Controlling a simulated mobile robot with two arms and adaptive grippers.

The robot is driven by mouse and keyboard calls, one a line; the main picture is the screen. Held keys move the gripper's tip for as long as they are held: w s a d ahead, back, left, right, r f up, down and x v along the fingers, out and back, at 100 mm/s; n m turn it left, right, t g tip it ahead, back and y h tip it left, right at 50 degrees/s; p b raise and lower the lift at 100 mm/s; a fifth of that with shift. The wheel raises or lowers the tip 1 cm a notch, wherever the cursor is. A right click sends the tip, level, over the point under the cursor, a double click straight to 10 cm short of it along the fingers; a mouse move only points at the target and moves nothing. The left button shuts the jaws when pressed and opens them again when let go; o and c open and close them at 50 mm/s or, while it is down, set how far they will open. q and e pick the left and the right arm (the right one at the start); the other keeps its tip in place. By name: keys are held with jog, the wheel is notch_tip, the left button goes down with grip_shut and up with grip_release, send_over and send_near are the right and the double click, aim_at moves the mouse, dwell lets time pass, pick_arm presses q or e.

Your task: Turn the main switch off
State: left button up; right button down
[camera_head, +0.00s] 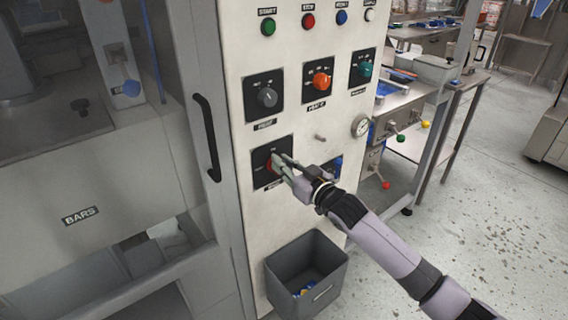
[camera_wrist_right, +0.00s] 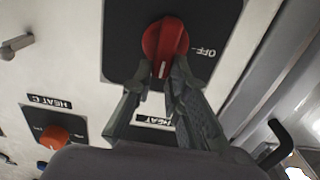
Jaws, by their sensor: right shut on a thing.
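The main switch is a red rotary knob (camera_head: 270,163) on a black square plate, low on the white panel. In the right wrist view, the red knob (camera_wrist_right: 165,40) has a white pointer line that points toward the bottom of the picture. The word OFF is to the right of the knob there, and the pointer is not on it. My right gripper (camera_head: 279,167) is shut on the knob, with one finger on each side; its fingertips (camera_wrist_right: 162,76) also show in the right wrist view. The gripper partly hides the plate and its label. My left gripper is not in view.
Above are a grey knob (camera_head: 267,97), an orange knob (camera_head: 321,80) and a teal knob (camera_head: 365,70). A black door handle (camera_head: 207,137) is close on the left. A grey bin (camera_head: 307,271) is below, and a gauge (camera_head: 361,126) is to the right.

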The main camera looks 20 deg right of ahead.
aim_at(266, 166)
dwell(0.3)
jog(key=n, duration=0.2)
jog(key=a+n+p, duration=0.1)
jog(key=n, duration=0.2)
jog(key=n+p, duration=0.1)
jog(key=n, duration=0.2)
jog(key=shift+s+a+f, duration=0.25)
jog(key=shift+s+a, duration=0.05)
jog(key=n, duration=0.3)
jog(key=f+n, duration=0.1)
jog(key=shift+s+a+n, duration=0.1)
jog(key=shift+a+n, duration=0.2)
jog(key=shift+n, duration=0.1)
jog(key=n, duration=0.2)
jog(key=f+n, duration=0.1)
jog(key=n, duration=0.2)
jog(key=shift+a, duration=0.1)
jog(key=c, duration=1.6)
grip_release()
jog(key=shift+o, duration=0.2)
